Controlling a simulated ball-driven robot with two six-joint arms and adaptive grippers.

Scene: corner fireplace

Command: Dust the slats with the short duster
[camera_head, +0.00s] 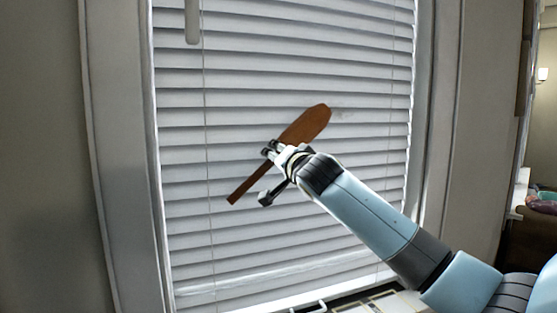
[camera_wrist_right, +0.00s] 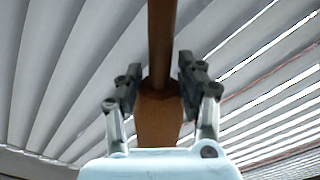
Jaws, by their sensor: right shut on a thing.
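The short duster (camera_head: 308,124) is brown, with a broad paddle-like head and a thin straight handle. My right gripper (camera_head: 270,152) is shut on it near where the handle meets the head. The duster lies slantwise in front of the white slats (camera_head: 250,85), its head up to the right and its handle end down to the left. A small greyish smudge shows on the slats just right of the head. In the right wrist view the duster (camera_wrist_right: 159,117) sits between both fingers (camera_wrist_right: 160,88), with slats behind. I cannot tell whether the head touches the slats. My left gripper is not in view.
A pale window frame (camera_head: 125,150) borders the blind on the left and right. A blind wand (camera_head: 192,20) hangs at the upper left. A light surface with dark lines (camera_head: 385,300) lies below the window. A shelf with colourful things (camera_head: 541,202) stands at the far right.

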